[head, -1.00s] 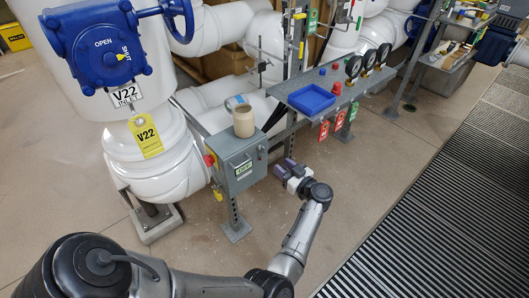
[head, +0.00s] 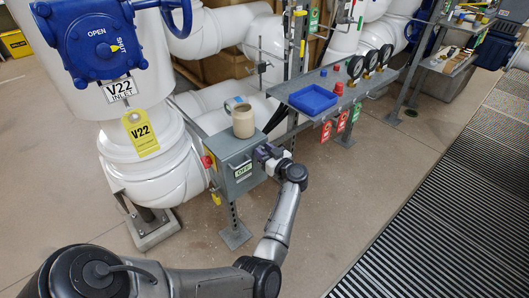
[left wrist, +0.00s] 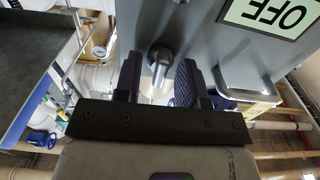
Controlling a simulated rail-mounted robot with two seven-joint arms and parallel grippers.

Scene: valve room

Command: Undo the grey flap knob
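The grey box (head: 240,170) stands on a post left of the shelf. Its OFF label (left wrist: 268,14) shows at the upper right in the left wrist view. A small grey knob (left wrist: 161,56) sticks out from the box there; in the head view my gripper hides it. My left gripper (head: 264,153) is at the right part of the box's front. In the left wrist view its purple-padded fingers (left wrist: 159,72) are apart, one on each side of the knob, with gaps visible. I cannot tell how far the knob reaches between them. My right gripper is not in view.
A beige jar (head: 243,121) stands on the box top, and a red button (head: 208,161) is on its left side. A bar handle (left wrist: 245,92) is near the fingers. The shelf with a blue tray (head: 312,99) and gauges is at the right. Open floor lies in front.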

